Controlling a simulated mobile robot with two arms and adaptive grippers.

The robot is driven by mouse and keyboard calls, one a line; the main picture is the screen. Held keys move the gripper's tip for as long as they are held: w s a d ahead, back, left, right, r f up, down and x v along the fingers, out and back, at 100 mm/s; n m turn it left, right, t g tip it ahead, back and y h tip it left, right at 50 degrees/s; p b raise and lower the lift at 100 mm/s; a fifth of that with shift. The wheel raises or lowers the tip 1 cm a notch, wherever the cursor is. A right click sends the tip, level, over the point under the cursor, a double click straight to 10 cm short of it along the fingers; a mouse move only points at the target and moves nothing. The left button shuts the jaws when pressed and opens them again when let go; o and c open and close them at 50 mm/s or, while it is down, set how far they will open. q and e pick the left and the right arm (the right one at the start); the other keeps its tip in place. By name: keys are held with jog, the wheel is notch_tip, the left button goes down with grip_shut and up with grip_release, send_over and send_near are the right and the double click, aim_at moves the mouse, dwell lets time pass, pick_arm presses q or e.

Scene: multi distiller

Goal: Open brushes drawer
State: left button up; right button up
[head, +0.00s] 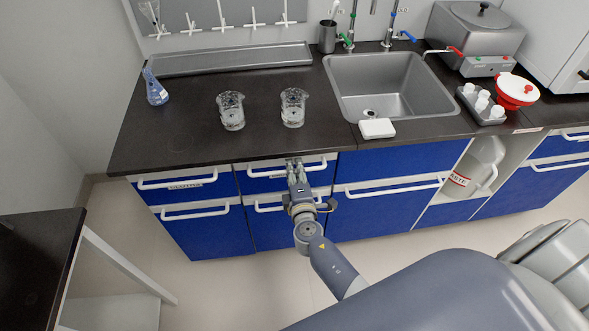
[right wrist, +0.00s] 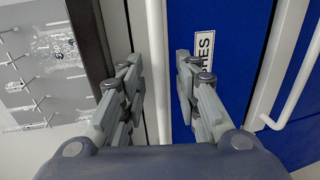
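The brushes drawer (head: 262,186) is a blue front with a white bar handle (head: 262,174), in the upper row under the counter, left of the sink. It looks shut, flush with its neighbours. In the right wrist view its label (right wrist: 204,50) is partly hidden, with "HES" readable. My right gripper (head: 294,168) is at the right part of this drawer's front. In the right wrist view the gripper (right wrist: 160,82) is open, with the white handle bar (right wrist: 156,50) between its fingers and gaps on both sides. My left gripper is not in view.
The dark counter (head: 185,125) overhangs the drawers just above my gripper. A second drawer (head: 270,225) with a handle lies below. A dark table (head: 35,265) stands at left; the floor between is clear.

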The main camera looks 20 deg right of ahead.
jog(key=shift+w+d+f, duration=0.1)
jog(key=shift+w, duration=0.25)
jog(key=shift+c, duration=0.5)
grip_shut()
